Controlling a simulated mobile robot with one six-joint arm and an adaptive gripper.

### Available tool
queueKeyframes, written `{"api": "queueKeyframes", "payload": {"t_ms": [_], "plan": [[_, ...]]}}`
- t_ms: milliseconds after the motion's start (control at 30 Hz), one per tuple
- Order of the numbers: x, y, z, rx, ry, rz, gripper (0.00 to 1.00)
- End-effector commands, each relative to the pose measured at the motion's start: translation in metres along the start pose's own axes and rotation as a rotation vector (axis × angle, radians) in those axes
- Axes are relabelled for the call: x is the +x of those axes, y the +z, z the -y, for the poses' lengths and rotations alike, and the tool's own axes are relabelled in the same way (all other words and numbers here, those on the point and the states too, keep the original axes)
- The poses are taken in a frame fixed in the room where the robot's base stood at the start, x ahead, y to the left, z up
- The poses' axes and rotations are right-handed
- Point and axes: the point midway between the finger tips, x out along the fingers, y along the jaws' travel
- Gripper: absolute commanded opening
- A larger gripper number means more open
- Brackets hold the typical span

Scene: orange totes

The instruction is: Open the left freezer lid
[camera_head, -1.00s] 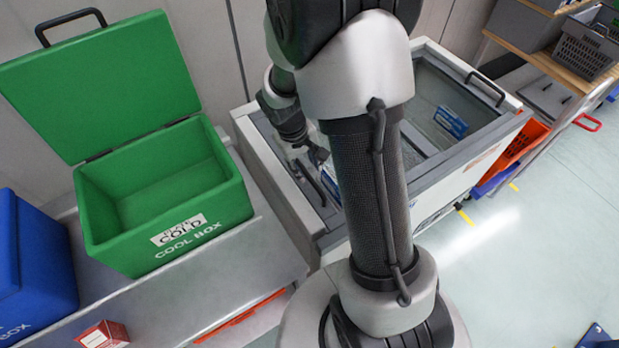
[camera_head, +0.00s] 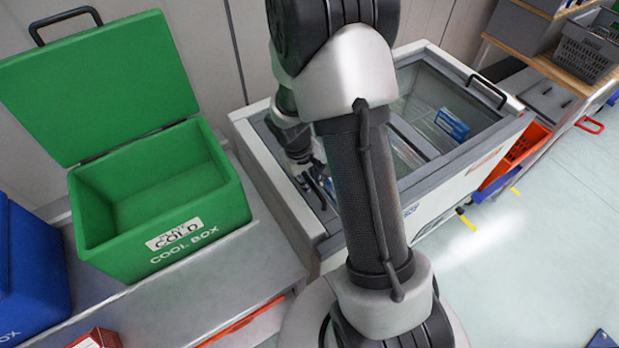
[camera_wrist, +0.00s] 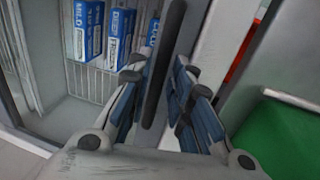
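The chest freezer (camera_head: 455,172) stands at the centre of the head view with glass lids. The left lid's dark bar handle (camera_wrist: 168,50) runs between the fingers of my gripper (camera_wrist: 160,85) in the wrist view. The blue-padded fingers lie on either side of the bar. Whether both pads press on it is not clear. In the head view my gripper (camera_head: 311,180) is low at the near left end of the freezer, partly behind my arm. The left lid looks flat and down. Blue and white boxes (camera_wrist: 120,35) show inside the freezer.
An open green cool box (camera_head: 165,230) stands on the grey bench to the left, beside a blue box (camera_head: 30,270). The freezer's right lid has its own handle (camera_head: 487,88). An orange crate (camera_head: 515,158) stands beyond the freezer.

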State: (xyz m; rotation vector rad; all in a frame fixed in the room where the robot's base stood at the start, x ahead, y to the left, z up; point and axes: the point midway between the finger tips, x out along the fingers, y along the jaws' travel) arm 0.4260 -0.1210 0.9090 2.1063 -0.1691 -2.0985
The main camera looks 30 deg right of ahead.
Motion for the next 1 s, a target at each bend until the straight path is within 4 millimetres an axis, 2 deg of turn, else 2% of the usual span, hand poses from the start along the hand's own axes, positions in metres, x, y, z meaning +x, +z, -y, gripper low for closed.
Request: {"api": "queueKeyframes", "payload": {"t_ms": [233,767,867,1000], "plan": [[0.0,0.0,0.0,0.0,0.0,0.0,0.0],[0.0,0.0,0.0,0.0,0.0,0.0,0.0],[0.001,0.0,-0.004,0.001,0.0,0.001,0.0],[0.003,0.001,-0.02,0.004,0.0,0.002,0.0]]}}
